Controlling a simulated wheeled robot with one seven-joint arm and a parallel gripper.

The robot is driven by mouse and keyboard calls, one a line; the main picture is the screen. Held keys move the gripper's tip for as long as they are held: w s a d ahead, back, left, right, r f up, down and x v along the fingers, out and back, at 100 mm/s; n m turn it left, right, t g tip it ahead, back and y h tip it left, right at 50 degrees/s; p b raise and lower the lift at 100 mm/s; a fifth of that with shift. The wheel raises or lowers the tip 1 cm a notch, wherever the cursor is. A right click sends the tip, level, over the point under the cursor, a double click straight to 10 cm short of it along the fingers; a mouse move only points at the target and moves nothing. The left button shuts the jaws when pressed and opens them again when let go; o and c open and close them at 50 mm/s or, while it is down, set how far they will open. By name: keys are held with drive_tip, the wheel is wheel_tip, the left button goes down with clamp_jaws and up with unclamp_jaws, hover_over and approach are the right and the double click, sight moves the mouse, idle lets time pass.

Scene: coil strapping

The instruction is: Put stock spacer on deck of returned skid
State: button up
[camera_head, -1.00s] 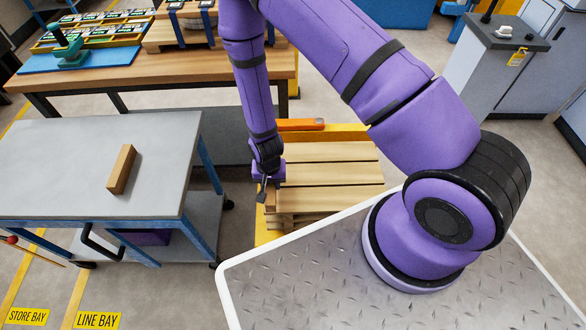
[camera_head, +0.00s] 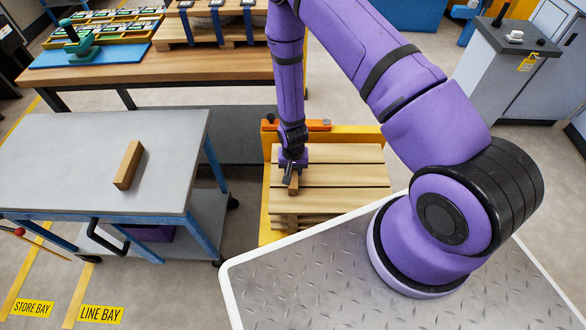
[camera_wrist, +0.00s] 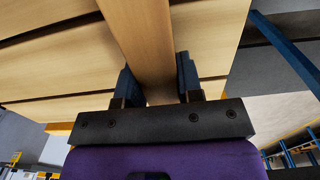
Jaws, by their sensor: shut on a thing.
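My gripper (camera_head: 290,178) is shut on a wooden spacer (camera_head: 294,188), over the left part of the slatted deck of a wooden skid (camera_head: 350,180). In the wrist view the spacer (camera_wrist: 142,38) runs between the two dark fingers of my gripper (camera_wrist: 160,82), with the deck slats (camera_wrist: 60,62) behind it. I cannot tell whether the spacer touches the deck. A second, similar wooden block (camera_head: 129,165) lies on the grey cart top at the left.
The blue-framed cart (camera_head: 60,165) stands left of the skid. An orange bar (camera_head: 318,125) and a yellow frame (camera_head: 345,134) border the skid's far side. A workbench (camera_head: 170,68) with strapped goods is behind. Most of the deck is bare.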

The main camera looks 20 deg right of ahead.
drive_tip(key=shift+f, duration=0.1)
drive_tip(key=o, duration=1)
wheel_tip(320, 180, up, 12)
drive_tip(key=shift+r, duration=0.2)
wheel_tip(320, 180, up, 31)
drive_tip(key=d+n+t, duration=0.2)
drive_tip(key=d+t, duration=0.1)
drive_tip(key=s+d+r+n, duration=0.1)
drive_tip(key=s+r, duration=0.5)
drive_tip(key=s, duration=0.1)
drive_tip(key=s+d+r+t, duration=0.1)
drive_tip(key=s+d+r, duration=0.1)
drive_tip(key=s+r, duration=0.5)
drive_tip(key=s+d+r+n+t, duration=0.1)
drive_tip(key=s+r, duration=0.5)
drive_tip(key=s, duration=0.2)
drive_tip(key=shift+s+d+r+n, duration=0.15)
drive_tip(key=shift+d+n, duration=0.1)
drive_tip(key=shift+n, duration=0.05)
